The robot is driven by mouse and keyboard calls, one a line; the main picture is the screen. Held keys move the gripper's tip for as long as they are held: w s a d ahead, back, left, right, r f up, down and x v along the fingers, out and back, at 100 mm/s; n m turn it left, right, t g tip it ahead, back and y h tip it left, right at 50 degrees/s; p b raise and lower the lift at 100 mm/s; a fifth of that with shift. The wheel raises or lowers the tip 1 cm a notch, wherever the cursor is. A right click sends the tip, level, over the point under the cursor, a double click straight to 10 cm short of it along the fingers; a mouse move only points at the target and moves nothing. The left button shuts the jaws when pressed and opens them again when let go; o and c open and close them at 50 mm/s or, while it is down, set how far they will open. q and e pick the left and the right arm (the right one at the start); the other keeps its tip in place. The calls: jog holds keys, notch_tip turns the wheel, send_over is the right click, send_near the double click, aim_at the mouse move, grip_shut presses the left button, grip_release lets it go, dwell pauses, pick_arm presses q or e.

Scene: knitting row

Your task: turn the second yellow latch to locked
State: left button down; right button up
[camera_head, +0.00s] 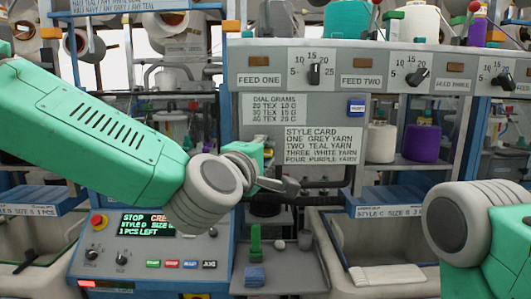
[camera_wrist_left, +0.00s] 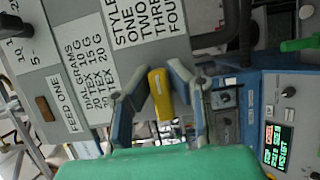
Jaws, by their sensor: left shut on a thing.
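In the left wrist view a yellow latch (camera_wrist_left: 160,94) with small dark print on its face sits between the two fingers of my left gripper (camera_wrist_left: 156,82). The left gripper is shut on it. In the head view my left gripper (camera_head: 276,172) reaches in front of the grey machine, below the dial grams card.
A control panel (camera_head: 140,243) with a lit screen and a red button is below the left arm. A grey panel with feed dials (camera_head: 314,74) runs above. A style card (camera_head: 323,145) is right of the gripper. Blue trays (camera_head: 398,202) and bins stand lower down.

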pick_arm(q)
jog(key=shift+s+d+f, duration=0.1)
jog(key=shift+f, duration=0.2)
jog(key=c, duration=1.5)
grip_release()
jog(key=shift+c, duration=0.2)
jog(key=shift+r, duration=0.1)
jog(key=shift+s, duration=0.1)
jog(key=v, duration=1.1)
jog(key=shift+s+a, duration=0.2)
jog(key=shift+s, duration=0.05)
